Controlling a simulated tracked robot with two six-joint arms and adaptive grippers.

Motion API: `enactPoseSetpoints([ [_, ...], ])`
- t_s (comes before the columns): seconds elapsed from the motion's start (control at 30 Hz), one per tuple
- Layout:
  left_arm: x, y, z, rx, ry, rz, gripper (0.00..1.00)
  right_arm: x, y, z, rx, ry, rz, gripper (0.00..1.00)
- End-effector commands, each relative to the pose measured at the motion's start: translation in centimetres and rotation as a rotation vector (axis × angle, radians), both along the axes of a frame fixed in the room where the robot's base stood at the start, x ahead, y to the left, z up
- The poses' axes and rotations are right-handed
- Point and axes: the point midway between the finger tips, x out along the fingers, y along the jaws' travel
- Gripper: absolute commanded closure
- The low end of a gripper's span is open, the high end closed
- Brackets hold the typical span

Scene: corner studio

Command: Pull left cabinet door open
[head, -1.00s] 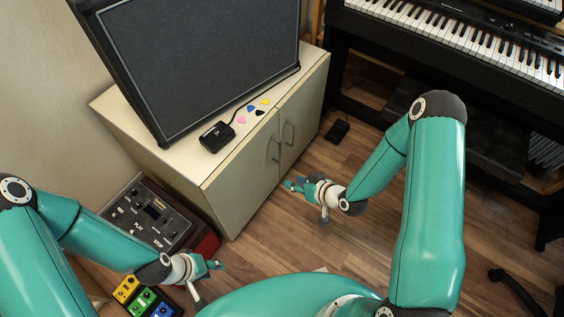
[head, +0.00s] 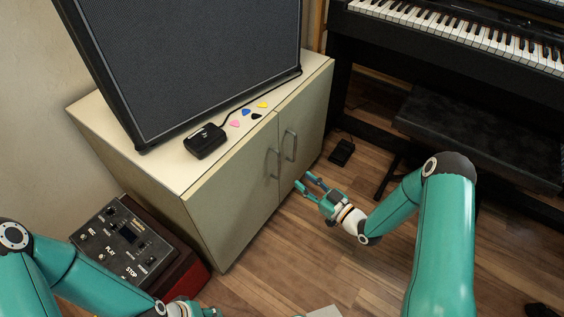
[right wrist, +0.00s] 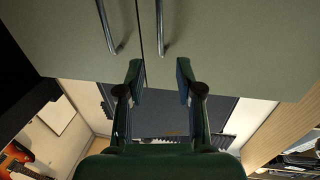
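The beige cabinet has a left door (head: 232,200) and a right door (head: 305,125); both look shut. The left door's grey bar handle (head: 274,164) and the right door's handle (head: 290,146) stand near the centre seam. My right gripper (head: 303,180) is open and empty, in front of the doors and lower right of the handles. In the right wrist view its spread fingers (right wrist: 158,82) point at the doors, and one handle (right wrist: 163,28) lines up between them, apart from the fingertips. My left gripper (head: 208,311) is mostly cut off at the bottom edge.
A large black speaker (head: 200,60) and a small black box (head: 205,141) with coloured picks stand on the cabinet top. A red-sided device (head: 125,245) sits left of the cabinet. A pedal (head: 342,152) and piano bench (head: 460,140) are to the right. Floor before the doors is open.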

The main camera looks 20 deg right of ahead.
Motion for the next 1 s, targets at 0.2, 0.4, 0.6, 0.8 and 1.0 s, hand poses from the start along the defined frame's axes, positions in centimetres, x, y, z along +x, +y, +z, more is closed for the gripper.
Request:
enactPoseSetpoints([
  [0.2,0.0,0.0,-1.3,0.0,0.0,0.0,0.6,4.4,2.4,-0.3,-0.001,-0.002,0.004,0.64],
  [0.4,0.0,0.0,-2.2,0.0,0.0,0.0,0.6,8.0,4.1,-0.2,0.0,-0.001,0.002,0.64],
  [0.6,0.0,0.0,-2.7,0.0,0.0,0.0,0.6,10.1,5.2,-0.2,0.0,0.0,0.001,0.64],
  [0.8,0.0,0.0,-2.8,0.0,0.001,0.0,0.6,10.8,5.5,-0.1,0.002,0.003,-0.001,0.64],
  [1.0,0.0,0.0,-2.8,0.0,0.0,0.0,0.6,10.8,5.4,0.0,0.001,0.003,-0.002,0.64],
])
